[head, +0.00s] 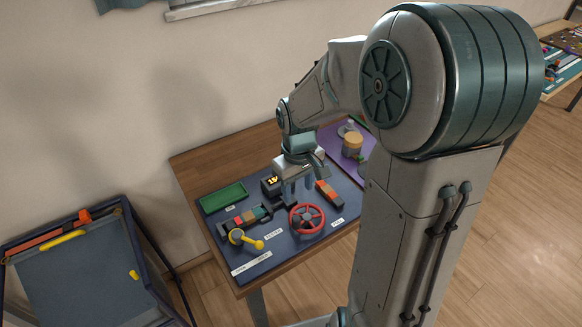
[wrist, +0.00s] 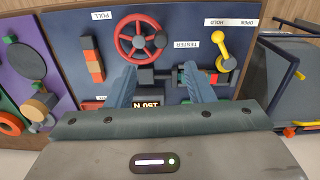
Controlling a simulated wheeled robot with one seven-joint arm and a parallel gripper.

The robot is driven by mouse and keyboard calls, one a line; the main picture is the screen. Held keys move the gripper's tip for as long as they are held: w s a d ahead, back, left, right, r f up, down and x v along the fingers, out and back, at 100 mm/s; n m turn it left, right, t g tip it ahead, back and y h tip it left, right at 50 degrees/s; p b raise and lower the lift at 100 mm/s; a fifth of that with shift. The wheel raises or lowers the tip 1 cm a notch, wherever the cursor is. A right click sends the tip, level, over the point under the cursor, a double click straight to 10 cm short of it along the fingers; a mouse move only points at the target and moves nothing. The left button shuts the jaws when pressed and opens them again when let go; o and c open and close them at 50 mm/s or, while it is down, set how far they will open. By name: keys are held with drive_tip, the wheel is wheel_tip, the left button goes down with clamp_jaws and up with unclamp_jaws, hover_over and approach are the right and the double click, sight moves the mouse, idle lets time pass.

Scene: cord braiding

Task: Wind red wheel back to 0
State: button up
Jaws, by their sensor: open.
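The red wheel (head: 306,219) lies flat on the dark blue board, with spokes, a dark hub and a dark knob by its rim. It also shows in the wrist view (wrist: 139,41), beyond my fingertips. My gripper (head: 297,194) is open and empty, above the board just behind the wheel and apart from it. In the wrist view its two blue fingers (wrist: 160,78) are spread wide, with dark fixture parts visible between them. A black display box (head: 270,186) with lit yellow characters stands beside my gripper. In the wrist view the display (wrist: 147,104) is partly covered, and I cannot read it surely.
A yellow lever (head: 245,239), the tester with coloured blocks (head: 246,217) and a green tray (head: 223,197) are left of the wheel. An orange-red block strip (head: 328,192) is right. A purple mat (head: 332,137) lies further back. A blue-framed bin (head: 75,275) stands left of the table.

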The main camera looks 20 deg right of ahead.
sight(296, 218)
drive_tip(key=f, duration=1.4)
drive_tip(key=shift+w+a+f, duration=0.1)
drive_tip(key=shift+w, duration=0.1)
clamp_jaws()
